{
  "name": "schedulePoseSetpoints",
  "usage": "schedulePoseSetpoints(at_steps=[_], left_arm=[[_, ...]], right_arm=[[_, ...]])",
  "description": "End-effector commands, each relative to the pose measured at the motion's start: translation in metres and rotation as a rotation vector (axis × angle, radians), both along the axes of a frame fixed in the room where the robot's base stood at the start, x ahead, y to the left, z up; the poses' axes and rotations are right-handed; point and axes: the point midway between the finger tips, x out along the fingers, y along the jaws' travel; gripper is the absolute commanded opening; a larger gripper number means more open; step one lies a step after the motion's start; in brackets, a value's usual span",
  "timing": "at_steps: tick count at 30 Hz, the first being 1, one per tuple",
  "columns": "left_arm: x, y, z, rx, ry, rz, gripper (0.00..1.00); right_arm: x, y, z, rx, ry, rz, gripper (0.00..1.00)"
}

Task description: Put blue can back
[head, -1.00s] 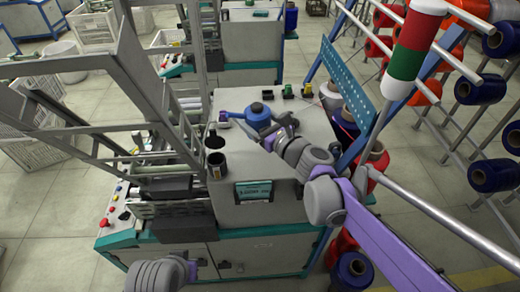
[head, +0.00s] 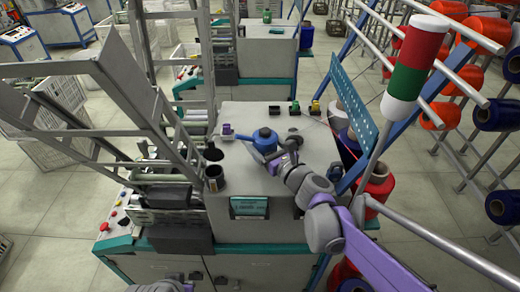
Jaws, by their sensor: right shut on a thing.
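The blue can (head: 265,139) has a rounded body with a small knob on top. The fingertips are partly hidden by the can and my wrist. I cannot tell whether the can touches the top. Part of my left arm shows at the bottom edge; its gripper is out of the picture.
A black cup (head: 214,178) stands at the machine's left front. A small purple-and-white item (head: 227,130) and a dark round spot (head: 294,139) flank the can. Small black, green and yellow boxes line the back. A red-white-green signal lamp (head: 414,62) rises at right.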

Motion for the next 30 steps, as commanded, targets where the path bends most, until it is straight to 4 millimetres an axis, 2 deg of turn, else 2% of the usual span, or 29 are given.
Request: schedulePoseSetpoints(at_steps=[3, 6, 18, 19, 21, 22, 30], left_arm=[[-0.001, 0.000, -0.003, 0.000, 0.001, 0.000, 0.00], [-0.001, 0.000, -0.005, 0.000, 0.002, 0.000, 0.00], [-0.001, 0.000, -0.007, 0.000, 0.003, 0.000, 0.00], [-0.001, 0.000, -0.008, 0.000, 0.003, 0.000, 0.00], [-0.001, 0.000, -0.007, 0.000, 0.002, 0.000, 0.00], [-0.001, 0.000, -0.007, 0.000, 0.002, 0.000, 0.00], [-0.001, 0.000, -0.004, 0.000, 0.002, 0.000, 0.00]], right_arm=[[0.000, 0.000, -0.019, 0.000, 0.000, 0.000, 0.20], [0.000, 0.000, -0.029, 0.000, 0.000, 0.000, 0.20], [0.000, 0.000, -0.035, 0.000, 0.000, 0.000, 0.20], [0.000, 0.000, -0.035, 0.000, 0.000, 0.000, 0.84], [0.000, 0.000, -0.035, 0.000, 0.000, 0.000, 0.97], [0.000, 0.000, -0.034, 0.000, 0.000, 0.000, 1.00], [0.000, 0.000, -0.031, 0.000, 0.000, 0.000, 1.00]])
